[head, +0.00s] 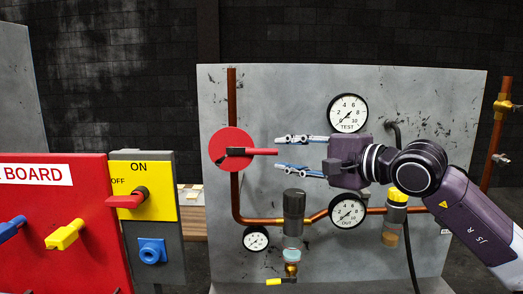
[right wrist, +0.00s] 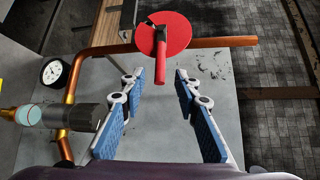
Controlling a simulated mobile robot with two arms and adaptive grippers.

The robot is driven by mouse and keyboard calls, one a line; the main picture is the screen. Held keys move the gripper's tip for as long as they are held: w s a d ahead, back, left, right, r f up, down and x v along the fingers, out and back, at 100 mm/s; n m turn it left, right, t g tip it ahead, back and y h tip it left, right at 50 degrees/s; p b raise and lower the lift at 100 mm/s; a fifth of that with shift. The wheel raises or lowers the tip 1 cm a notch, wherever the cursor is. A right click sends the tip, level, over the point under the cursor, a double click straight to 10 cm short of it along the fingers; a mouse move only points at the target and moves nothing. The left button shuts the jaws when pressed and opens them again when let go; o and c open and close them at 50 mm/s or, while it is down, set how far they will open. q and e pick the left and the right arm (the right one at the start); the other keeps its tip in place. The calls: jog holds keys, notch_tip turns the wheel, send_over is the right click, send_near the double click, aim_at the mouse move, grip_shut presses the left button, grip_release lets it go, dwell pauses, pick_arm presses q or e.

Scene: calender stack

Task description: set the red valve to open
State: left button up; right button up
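The red valve (head: 225,140) is a round red disc on the upright copper pipe at the left of the grey panel, with a red lever (head: 262,152) pointing right, level. In the right wrist view the disc (right wrist: 180,30) is at the top and the lever (right wrist: 161,65) points down toward my gripper. My right gripper (head: 279,153) is open, its fingers above and below the line of the lever's tip. In the right wrist view the lever's end shows between the fingertips (right wrist: 160,76); no contact is visible. My left gripper is not in view.
The panel carries a TEST gauge (head: 347,113), an OUT gauge (head: 348,211), a small gauge (head: 256,239) and a dark cylinder (head: 293,204) below my gripper. A red board (head: 60,255) and an ON/OFF switch box (head: 160,170) stand at the left.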

aim_at(268, 152)
jog(key=p+x, duration=0.3)
jog(key=x, duration=0.3)
jog(key=shift+a, duration=0.3)
jog(key=shift+w+a, duration=0.2)
jog(key=shift+w, duration=0.1)
jog(key=shift+f, duration=0.1)
jog(key=shift+c, duration=0.6)
grip_shut()
